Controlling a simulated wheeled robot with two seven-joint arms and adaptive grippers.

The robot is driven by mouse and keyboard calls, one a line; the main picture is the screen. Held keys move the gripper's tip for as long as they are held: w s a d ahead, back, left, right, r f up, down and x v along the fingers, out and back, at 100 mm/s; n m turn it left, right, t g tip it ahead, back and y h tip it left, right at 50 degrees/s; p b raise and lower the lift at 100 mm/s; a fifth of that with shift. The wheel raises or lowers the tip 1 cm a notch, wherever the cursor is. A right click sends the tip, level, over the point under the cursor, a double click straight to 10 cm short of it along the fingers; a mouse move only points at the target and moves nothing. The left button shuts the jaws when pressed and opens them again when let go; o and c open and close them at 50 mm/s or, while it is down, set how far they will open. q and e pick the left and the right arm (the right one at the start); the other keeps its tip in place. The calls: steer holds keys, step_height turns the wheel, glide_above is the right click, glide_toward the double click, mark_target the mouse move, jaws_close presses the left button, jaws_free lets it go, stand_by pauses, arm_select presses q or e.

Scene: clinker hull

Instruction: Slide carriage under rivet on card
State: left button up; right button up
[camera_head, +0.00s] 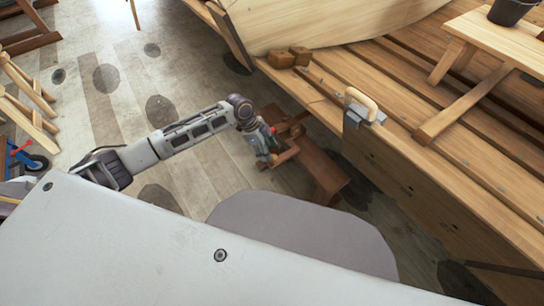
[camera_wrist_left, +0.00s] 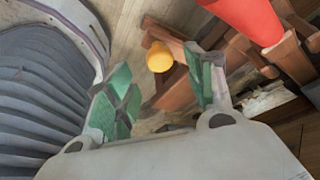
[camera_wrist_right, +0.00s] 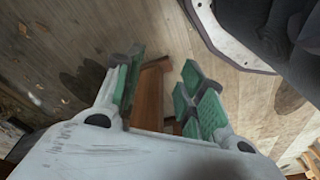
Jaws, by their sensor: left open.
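My left gripper (camera_head: 270,150) is open at the brown wooden stand (camera_head: 322,172) on the floor; in the left wrist view its green fingers (camera_wrist_left: 158,88) are apart. Beyond them is a round yellow knob (camera_wrist_left: 159,57) beside brown wooden parts (camera_wrist_left: 168,95). A red tapered piece (camera_wrist_left: 248,18) is at the upper right there. I cannot tell whether the fingers touch anything. My right gripper (camera_wrist_right: 158,85) shows only in its wrist view, open, with a brown wooden bar (camera_wrist_right: 150,95) beyond its fingers. I cannot make out which part is the carriage, nor a rivet or card.
A wooden trestle (camera_head: 28,105) stands at the left. Open floor (camera_head: 110,45) lies at the upper left.

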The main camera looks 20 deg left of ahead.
arm_select(q)
steer(key=shift+x, duration=1.05)
steer(key=shift+b+x, duration=0.45)
steer(key=shift+x, duration=0.8)
arm_select(e)
steer(key=shift+a+r, duration=0.25)
steer(key=shift+r, duration=0.95)
arm_select(q)
jaws_close()
